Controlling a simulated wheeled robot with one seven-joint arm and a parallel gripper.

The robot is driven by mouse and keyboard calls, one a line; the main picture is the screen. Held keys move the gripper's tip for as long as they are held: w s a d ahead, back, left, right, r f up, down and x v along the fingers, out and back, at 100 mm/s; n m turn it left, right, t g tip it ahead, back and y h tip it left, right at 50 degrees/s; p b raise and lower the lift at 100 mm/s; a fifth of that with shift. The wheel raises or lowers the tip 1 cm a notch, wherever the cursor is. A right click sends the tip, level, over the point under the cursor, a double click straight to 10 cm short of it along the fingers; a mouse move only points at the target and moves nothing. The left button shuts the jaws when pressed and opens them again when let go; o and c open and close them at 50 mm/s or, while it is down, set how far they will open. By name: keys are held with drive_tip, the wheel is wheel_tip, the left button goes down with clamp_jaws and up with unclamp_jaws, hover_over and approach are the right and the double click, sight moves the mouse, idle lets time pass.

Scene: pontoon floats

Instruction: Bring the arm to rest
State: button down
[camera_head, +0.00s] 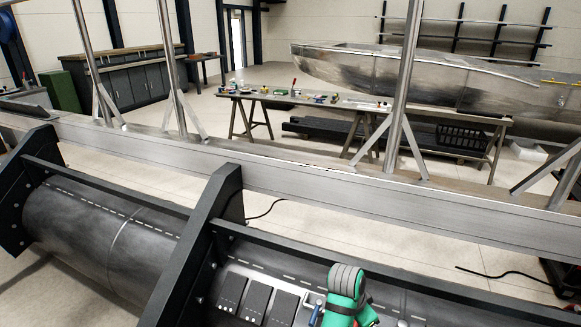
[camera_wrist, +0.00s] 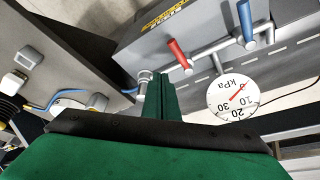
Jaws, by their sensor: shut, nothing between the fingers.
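My gripper (camera_wrist: 163,98) is shut and empty in the wrist view, its green fingers close together near the middle. A metal pipe fitting (camera_wrist: 145,78) shows just beside the fingertips; I cannot tell whether they touch. A red valve lever (camera_wrist: 179,53) and a blue valve lever (camera_wrist: 246,20) sit on the pipe ahead. A round white kPa gauge (camera_wrist: 233,98) is to the right of the fingers. In the head view my green arm is low over the near float (camera_head: 427,306), and the fingertips are hidden there.
A blue hose (camera_wrist: 66,104) and a grey box (camera_wrist: 30,56) lie left in the wrist view. A long metal beam (camera_head: 290,187) with uprights crosses the head view beyond the floats. Further back are a trestle table (camera_head: 350,106) and an aluminium boat (camera_head: 390,75). Pale floor lies between.

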drive_tip(key=s+a+f+n+t, duration=0.8)
drive_tip(key=s+a+f, duration=0.4)
drive_tip(key=s+f, duration=0.4)
drive_tip(key=s+a+r+n+t+y, duration=0.1)
drive_tip(key=s+a+r+n+t, duration=0.1)
drive_tip(key=s+a+r, duration=0.4)
drive_tip(key=s+a+r+n+t+y, duration=0.1)
drive_tip(key=s+a+n, duration=0.15)
drive_tip(key=s, duration=0.45)
drive_tip(key=s+a+r+n+t+y, duration=0.1)
drive_tip(key=s+a+r+t+y, duration=0.1)
drive_tip(key=s+a+r, duration=0.3)
drive_tip(key=s+r, duration=0.4)
drive_tip(key=r, duration=0.3)
drive_tip(key=shift+s+r+t, duration=0.3)
drive_tip(key=shift+r+t, duration=0.05)
drive_tip(key=shift+t, duration=0.05)
